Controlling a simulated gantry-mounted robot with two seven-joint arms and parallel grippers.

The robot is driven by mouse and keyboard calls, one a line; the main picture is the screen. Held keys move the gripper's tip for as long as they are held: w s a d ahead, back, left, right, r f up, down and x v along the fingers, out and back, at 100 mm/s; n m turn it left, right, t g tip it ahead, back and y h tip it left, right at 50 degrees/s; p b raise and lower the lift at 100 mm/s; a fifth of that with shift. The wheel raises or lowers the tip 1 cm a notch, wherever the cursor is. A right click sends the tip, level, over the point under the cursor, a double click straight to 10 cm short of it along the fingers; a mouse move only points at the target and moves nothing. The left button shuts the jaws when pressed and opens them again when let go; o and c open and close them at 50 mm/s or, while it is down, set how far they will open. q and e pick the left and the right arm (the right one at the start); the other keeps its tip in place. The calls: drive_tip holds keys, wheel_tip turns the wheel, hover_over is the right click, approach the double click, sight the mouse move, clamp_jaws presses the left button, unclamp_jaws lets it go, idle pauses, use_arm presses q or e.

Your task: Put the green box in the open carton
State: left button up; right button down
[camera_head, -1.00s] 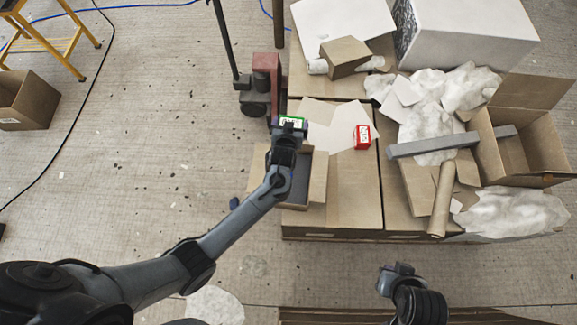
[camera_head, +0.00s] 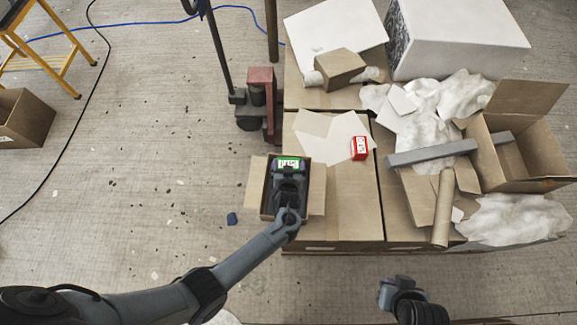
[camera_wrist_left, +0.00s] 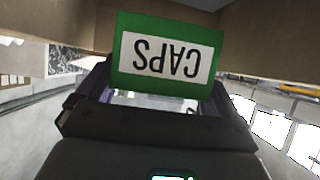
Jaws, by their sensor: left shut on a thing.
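The green box (camera_head: 289,162) has a white label; in the left wrist view (camera_wrist_left: 167,78) the label reads "CAPS" upside down. My left gripper (camera_head: 288,171) is shut on it. The small open carton (camera_head: 318,190) stands at the near left of the cardboard stack with its flaps spread. The box and gripper are over or within the carton's opening, at its far end; the exact depth is unclear. Brown carton walls (camera_wrist_left: 260,48) show behind the box in the left wrist view. My arm hides much of the carton's inside. My right gripper (camera_head: 391,286) is at the bottom, its fingers unclear.
A small red box (camera_head: 359,148) lies on white paper right of the carton. A grey bar (camera_head: 432,153), a cardboard tube (camera_head: 441,210) and a larger open box (camera_head: 540,150) lie further right. A red jack (camera_head: 262,95) stands behind the carton, left of the stack.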

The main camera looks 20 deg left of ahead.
use_arm(q)
drive_tip(key=shift+f, duration=0.1)
drive_tip(key=shift+f+b, duration=0.4)
drive_tip(key=shift+f, duration=0.15)
drive_tip(key=o, duration=0.8)
